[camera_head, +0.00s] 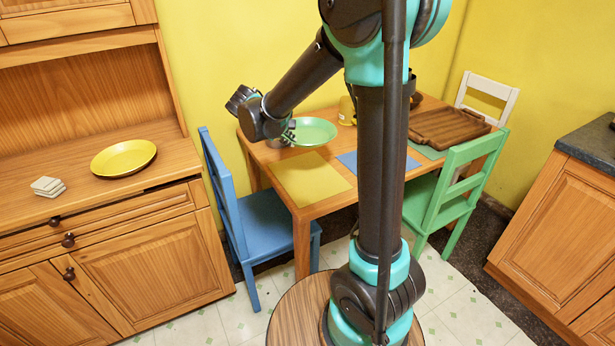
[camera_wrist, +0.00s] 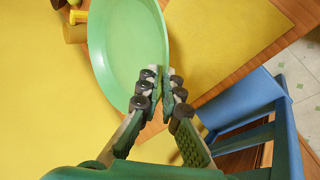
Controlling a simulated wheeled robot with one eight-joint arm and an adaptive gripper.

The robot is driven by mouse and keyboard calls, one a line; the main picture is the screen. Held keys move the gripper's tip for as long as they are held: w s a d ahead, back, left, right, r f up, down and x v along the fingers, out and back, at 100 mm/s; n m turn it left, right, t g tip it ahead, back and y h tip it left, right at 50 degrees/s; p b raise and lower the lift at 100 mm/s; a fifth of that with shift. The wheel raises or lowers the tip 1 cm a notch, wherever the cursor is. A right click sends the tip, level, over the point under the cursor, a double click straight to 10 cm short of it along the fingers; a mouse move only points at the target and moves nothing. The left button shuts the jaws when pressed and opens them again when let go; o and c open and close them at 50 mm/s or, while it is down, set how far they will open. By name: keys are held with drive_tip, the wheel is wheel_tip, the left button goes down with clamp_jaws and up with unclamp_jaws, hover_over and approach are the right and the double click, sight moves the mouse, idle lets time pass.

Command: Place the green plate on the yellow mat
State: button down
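The green plate (camera_head: 312,131) is at the left part of the wooden table in the head view, and fills the upper middle of the wrist view (camera_wrist: 125,50). My gripper (camera_head: 291,133) is at the plate's left edge. In the wrist view my gripper's fingers (camera_wrist: 166,88) are close together with the plate's rim pinched between them. Whether the plate touches the table is hard to tell. The yellow mat (camera_head: 311,180) lies bare at the table's front left corner, just in front of the plate; it also shows in the wrist view (camera_wrist: 238,45).
A yellow mug (camera_head: 347,111) stands behind the plate. A blue mat (camera_head: 348,161) lies right of the yellow mat, partly behind my arm. A wooden tray (camera_head: 450,126) is at the table's right. A blue chair (camera_head: 228,195) and a green chair (camera_head: 455,180) flank the table.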

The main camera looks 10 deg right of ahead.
wheel_tip(320, 180, up, 5)
drive_tip(key=s+a+m+g+h, duration=0.1)
drive_tip(key=a+m+g, duration=0.1)
drive_tip(key=m, duration=0.1)
approach(295, 183)
drive_tip(key=x, duration=0.4)
drive_tip(key=shift+f, duration=0.15)
drive_tip(key=c, duration=1.7)
unclamp_jaws()
drive_tip(key=shift+a, duration=0.1)
